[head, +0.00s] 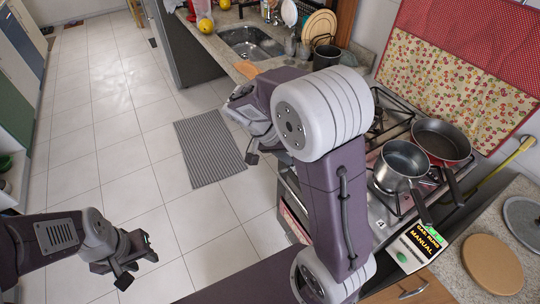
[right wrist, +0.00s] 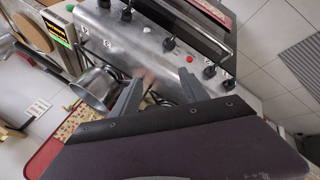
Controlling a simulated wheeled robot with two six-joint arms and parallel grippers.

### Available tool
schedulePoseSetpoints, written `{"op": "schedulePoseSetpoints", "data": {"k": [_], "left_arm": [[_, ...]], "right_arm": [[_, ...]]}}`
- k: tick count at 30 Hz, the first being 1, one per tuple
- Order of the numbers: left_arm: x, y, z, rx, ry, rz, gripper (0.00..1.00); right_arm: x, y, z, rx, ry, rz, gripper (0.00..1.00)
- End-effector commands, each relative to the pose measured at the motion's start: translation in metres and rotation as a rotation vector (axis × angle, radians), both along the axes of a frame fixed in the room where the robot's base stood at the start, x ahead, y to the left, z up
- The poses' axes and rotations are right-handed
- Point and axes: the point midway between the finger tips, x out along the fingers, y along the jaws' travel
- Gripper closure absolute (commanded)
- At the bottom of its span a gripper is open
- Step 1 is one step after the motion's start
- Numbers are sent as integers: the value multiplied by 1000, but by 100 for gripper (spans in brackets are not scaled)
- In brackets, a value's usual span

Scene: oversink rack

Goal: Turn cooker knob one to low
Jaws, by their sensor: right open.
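The cooker (head: 375,205) stands at the right in the head view, mostly behind my right arm. In the right wrist view its steel front panel (right wrist: 145,50) carries several black knobs, among them one at the upper left (right wrist: 127,14), one in the middle (right wrist: 168,43) and one further right (right wrist: 209,72). I cannot tell which is knob one or how it is set. My right gripper (right wrist: 160,92) is open and empty, its fingers apart from the knobs. My left gripper (head: 130,262) is open and empty above the floor, far from the cooker.
A pot (head: 400,165) and a frying pan (head: 442,140) stand on the cooker, handles toward the front. A gas manual sign (head: 420,243) is beside it. The sink (head: 250,42) is at the back. The tiled floor (head: 110,130) and striped mat (head: 210,150) are clear.

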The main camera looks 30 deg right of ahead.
Motion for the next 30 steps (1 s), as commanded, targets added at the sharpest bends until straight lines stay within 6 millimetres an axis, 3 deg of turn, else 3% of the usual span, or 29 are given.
{"op": "schedulePoseSetpoints", "data": {"k": [1, 5, 7, 12, 15, 18, 21, 26, 30], "left_arm": [[0, 0, -32, 0, 0, 0, 64], [0, 0, -83, 0, 0, 0, 64], [0, 0, -121, 0, 0, 0, 64], [0, 0, -217, 0, 1, 0, 64], [0, 0, -258, 0, 1, 0, 64], [0, 0, -282, 0, 1, 0, 64], [1, 0, -292, 0, 0, 0, 64], [1, 0, -289, 0, 0, 0, 64], [1, 0, -293, 0, 0, 0, 64]], "right_arm": [[17, -9, -20, -89, -36, -46, 48], [62, -28, -33, -360, -192, -175, 48], [92, -30, -47, -517, -320, -234, 48], [151, -2, -104, -821, -657, -306, 48], [169, 23, -144, -905, -779, -293, 48], [180, 42, -175, -942, -839, -266, 48], [184, 52, -189, -959, -865, -248, 48], [186, 56, -189, -963, -875, -241, 48], [186, 42, -189, -964, -873, -243, 48]]}}
